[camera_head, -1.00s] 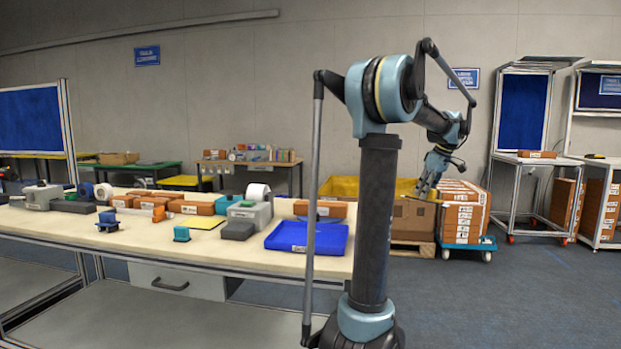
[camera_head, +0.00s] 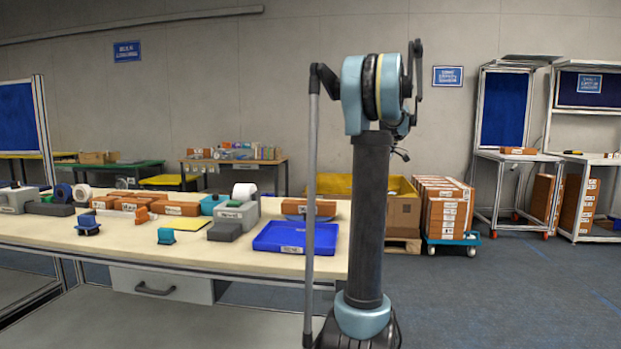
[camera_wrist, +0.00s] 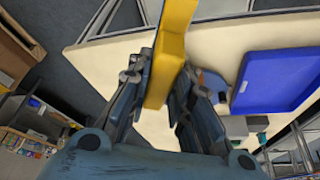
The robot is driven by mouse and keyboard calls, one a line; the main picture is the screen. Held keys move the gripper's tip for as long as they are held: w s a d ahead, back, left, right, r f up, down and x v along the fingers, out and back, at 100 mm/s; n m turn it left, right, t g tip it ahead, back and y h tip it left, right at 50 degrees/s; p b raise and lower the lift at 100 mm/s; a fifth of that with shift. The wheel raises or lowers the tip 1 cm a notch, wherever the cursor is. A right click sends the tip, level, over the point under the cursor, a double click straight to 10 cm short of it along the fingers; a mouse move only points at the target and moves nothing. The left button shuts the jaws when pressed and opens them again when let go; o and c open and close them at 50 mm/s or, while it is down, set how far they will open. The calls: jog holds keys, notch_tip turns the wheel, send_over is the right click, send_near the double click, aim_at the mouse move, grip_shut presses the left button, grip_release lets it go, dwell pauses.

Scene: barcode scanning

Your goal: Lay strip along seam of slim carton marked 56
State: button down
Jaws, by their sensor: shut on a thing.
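My gripper (camera_wrist: 163,85) is shut on a long yellow strip-like thing (camera_wrist: 168,50) in the wrist view. The strip stands out from between the fingers toward the top edge, over the pale worktable (camera_wrist: 125,52). In the head view my gripper is hidden behind my own arm column. Several low orange-brown cartons (camera_head: 173,208) lie on the worktable, and one carton (camera_head: 318,208) lies behind the blue tray. Their labels are too small to read, so I cannot tell which is marked 56.
The blue tray (camera_head: 282,238) lies at the table's right end and also shows in the wrist view (camera_wrist: 268,82). A yellow sheet (camera_head: 188,223), a grey block (camera_head: 225,231) and a tape dispenser (camera_head: 240,210) stand nearby. Stacked cartons (camera_head: 445,210) sit on a cart at right.

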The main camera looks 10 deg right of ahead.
jog(key=w+a+n, duration=0.2)
jog(key=w+a, duration=0.2)
jog(key=a, duration=0.7)
jog(key=r+n+g+y, duration=0.1)
jog(key=r+n+g, duration=0.1)
jog(key=n, duration=0.1)
send_over(305, 202)
jog(key=d, duration=0.2)
jog(key=shift+a+f, duration=0.15)
jog(key=shift+f, duration=2.8)
jog(key=shift+s+f, duration=0.1)
jog(key=shift+f, duration=0.5)
notch_tip(305, 202, up, 7)
